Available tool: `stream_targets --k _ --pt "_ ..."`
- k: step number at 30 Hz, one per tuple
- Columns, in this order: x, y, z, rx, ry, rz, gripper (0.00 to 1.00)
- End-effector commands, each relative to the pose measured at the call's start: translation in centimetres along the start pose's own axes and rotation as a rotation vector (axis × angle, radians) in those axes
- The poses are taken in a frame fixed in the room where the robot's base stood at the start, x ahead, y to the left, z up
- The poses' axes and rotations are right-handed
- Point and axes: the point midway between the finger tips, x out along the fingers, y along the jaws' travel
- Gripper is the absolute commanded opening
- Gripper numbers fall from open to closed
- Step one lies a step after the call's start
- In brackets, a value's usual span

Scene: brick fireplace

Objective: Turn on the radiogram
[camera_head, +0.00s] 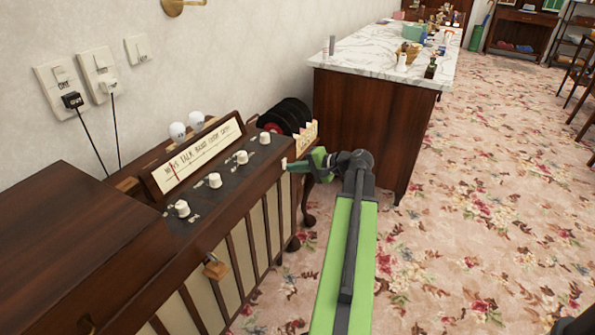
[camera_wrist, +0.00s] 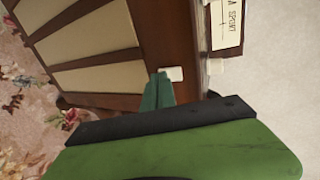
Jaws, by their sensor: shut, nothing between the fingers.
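The radiogram (camera_head: 225,225) is a dark wooden cabinet with a slatted cream front, at the left of the head view. Its top carries a lettered dial strip (camera_head: 198,155) and several white knobs (camera_head: 215,181). A small white piece (camera_head: 284,163) sits at the right end of its front edge; the wrist view shows a white piece (camera_wrist: 172,74) on the wood. My green gripper (camera_head: 303,165) is shut and empty, its tip close by this piece. In the wrist view the fingers (camera_wrist: 157,92) reach up just below it; I cannot tell whether they touch.
Wall sockets (camera_head: 98,74) with plugs and cords are above the radiogram. A padlock (camera_head: 215,267) hangs on its front. Black records (camera_head: 285,117) stand at its far end. A marble-topped counter (camera_head: 345,48) lies beyond. The flowered carpet (camera_head: 480,200) at right is open.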

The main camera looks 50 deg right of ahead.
Motion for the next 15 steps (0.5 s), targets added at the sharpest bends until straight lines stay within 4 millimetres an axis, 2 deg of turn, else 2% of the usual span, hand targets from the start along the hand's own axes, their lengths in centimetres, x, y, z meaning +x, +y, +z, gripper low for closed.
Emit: stream_targets --k 5,8,15 --pt "0.0 0.0 0.0 0.000 -0.001 -0.001 0.00" --pt "1.2 0.1 0.7 -0.006 -0.015 -0.019 0.00" --pt "0.4 -0.2 0.3 -0.002 -0.005 -0.017 0.00"
